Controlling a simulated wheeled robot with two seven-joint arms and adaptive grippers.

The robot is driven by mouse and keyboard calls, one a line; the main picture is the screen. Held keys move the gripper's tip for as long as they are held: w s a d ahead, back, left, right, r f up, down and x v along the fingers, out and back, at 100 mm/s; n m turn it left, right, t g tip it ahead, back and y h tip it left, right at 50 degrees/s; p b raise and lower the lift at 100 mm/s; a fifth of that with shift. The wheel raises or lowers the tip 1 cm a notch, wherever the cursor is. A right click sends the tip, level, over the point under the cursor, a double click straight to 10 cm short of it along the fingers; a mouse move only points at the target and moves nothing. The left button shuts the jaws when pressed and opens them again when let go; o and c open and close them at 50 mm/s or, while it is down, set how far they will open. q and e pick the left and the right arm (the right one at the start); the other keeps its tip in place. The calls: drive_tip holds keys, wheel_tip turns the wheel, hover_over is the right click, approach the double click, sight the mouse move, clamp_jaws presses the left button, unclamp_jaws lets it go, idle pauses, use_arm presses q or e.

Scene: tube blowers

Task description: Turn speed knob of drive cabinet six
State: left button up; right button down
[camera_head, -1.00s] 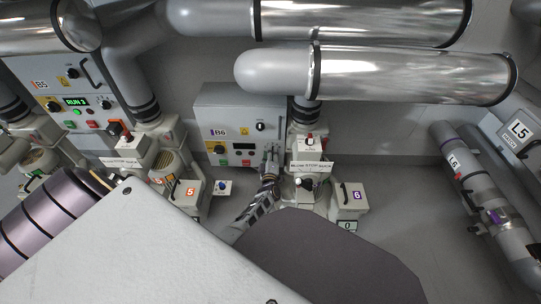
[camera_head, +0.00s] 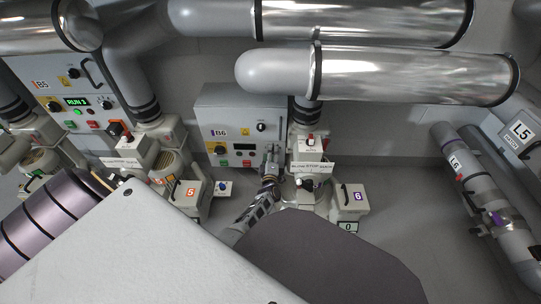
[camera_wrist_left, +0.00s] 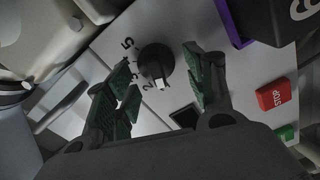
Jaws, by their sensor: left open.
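Drive cabinet six, labelled B6 (camera_head: 240,110), stands on the wall side, left of centre in the head view. My left gripper (camera_head: 271,152) is at the right part of its front, covering the speed knob there. In the left wrist view the speed knob (camera_wrist_left: 157,62) is black with a white pointer, on a pale panel with printed numbers. The fingers of my left gripper (camera_wrist_left: 163,75) are open, one on each side of the knob. Gaps show beside the knob; contact is not clear. My right gripper is not in view.
A red STOP button (camera_wrist_left: 277,94) and a green button (camera_wrist_left: 288,133) lie right of the fingers in the wrist view. A dark display (camera_wrist_left: 185,116) is below the knob. In the head view, a blower unit with a red-handled switch (camera_head: 311,142) stands close right of the gripper.

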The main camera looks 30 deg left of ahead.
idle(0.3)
use_arm(q)
drive_tip(key=shift+r+m, duration=0.1)
drive_tip(key=shift+m, duration=0.3)
drive_tip(key=shift+w+r+m+p, duration=0.1)
drive_tip(key=shift+m+p, duration=0.5)
drive_tip(key=shift+m, duration=0.4)
drive_tip(key=shift+d+r+m+p, duration=0.15)
drive_tip(key=shift+m+p, duration=0.4)
drive_tip(key=shift+m, duration=1.35)
drive_tip(key=shift+w+d+m+p, duration=0.1)
drive_tip(key=shift+m+p, duration=0.2)
drive_tip(key=shift+m, duration=0.85)
drive_tip(key=shift+w+d+m+p, duration=0.1)
drive_tip(key=shift+m+p, duration=0.15)
drive_tip(key=shift+m, duration=1.8)
drive_tip(key=shift+d+m, duration=0.1)
drive_tip(key=shift+m, duration=0.5)
